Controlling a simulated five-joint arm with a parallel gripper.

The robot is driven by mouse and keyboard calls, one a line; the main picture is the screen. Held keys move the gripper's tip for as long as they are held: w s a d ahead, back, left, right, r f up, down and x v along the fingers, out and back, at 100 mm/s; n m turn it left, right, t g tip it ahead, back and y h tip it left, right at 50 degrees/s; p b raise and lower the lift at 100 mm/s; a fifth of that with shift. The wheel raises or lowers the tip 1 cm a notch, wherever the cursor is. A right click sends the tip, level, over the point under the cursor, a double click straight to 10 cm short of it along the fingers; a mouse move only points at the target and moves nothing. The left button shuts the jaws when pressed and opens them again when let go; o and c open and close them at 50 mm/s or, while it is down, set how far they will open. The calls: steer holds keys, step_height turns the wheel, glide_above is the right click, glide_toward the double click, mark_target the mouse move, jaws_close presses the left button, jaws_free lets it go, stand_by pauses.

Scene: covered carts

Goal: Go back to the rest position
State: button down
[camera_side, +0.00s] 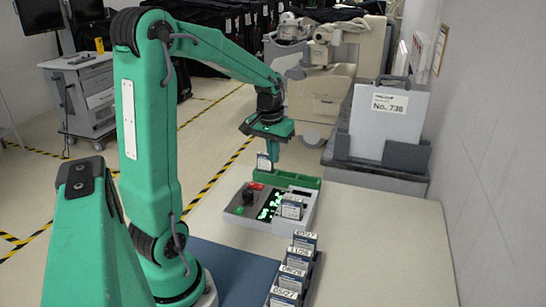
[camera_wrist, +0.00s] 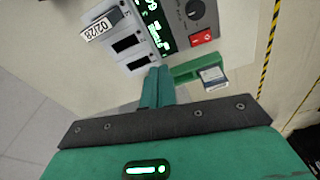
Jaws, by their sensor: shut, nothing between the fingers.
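My gripper (camera_side: 273,152) is shut and empty, pointing down above the far side of a grey device (camera_side: 246,222). In the wrist view its closed green fingers (camera_wrist: 158,74) have nothing between them. The device has a green-lit display (camera_wrist: 153,22), a dark knob, a red switch and a row of slots. A card marked 02/28 (camera_wrist: 96,29) stands in one slot; two other slots look empty. A green holder (camera_side: 300,181) lies just behind the device, with a card (camera_side: 263,161) at its left end. The fingers partly overlap the holder in the wrist view.
A dark rack (camera_side: 316,275) with several dated cards (camera_side: 295,268) stands at the front. A case labelled No. 736 (camera_side: 384,118) sits in a grey stand behind right. The table's right side (camera_side: 390,230) is clear. A trolley (camera_side: 83,92) stands far left.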

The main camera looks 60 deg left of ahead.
steer(key=s+d+r+m+t, duration=0.1)
steer(key=s+d+r+m, duration=0.1)
steer(key=d, duration=0.4)
steer(key=s+d+r+m+t, duration=0.2)
steer(key=s+d, duration=0.3)
steer(key=d, duration=0.2)
steer(key=s+d+r+m+t, duration=0.1)
steer(key=s+d+r+m, duration=0.1)
steer(key=d, duration=0.5)
steer(key=shift+s+r+m+h, duration=0.4)
steer(key=shift+s+r, duration=0.05)
steer(key=shift+s, duration=0.3)
steer(key=c, duration=2.1)
jaws_free()
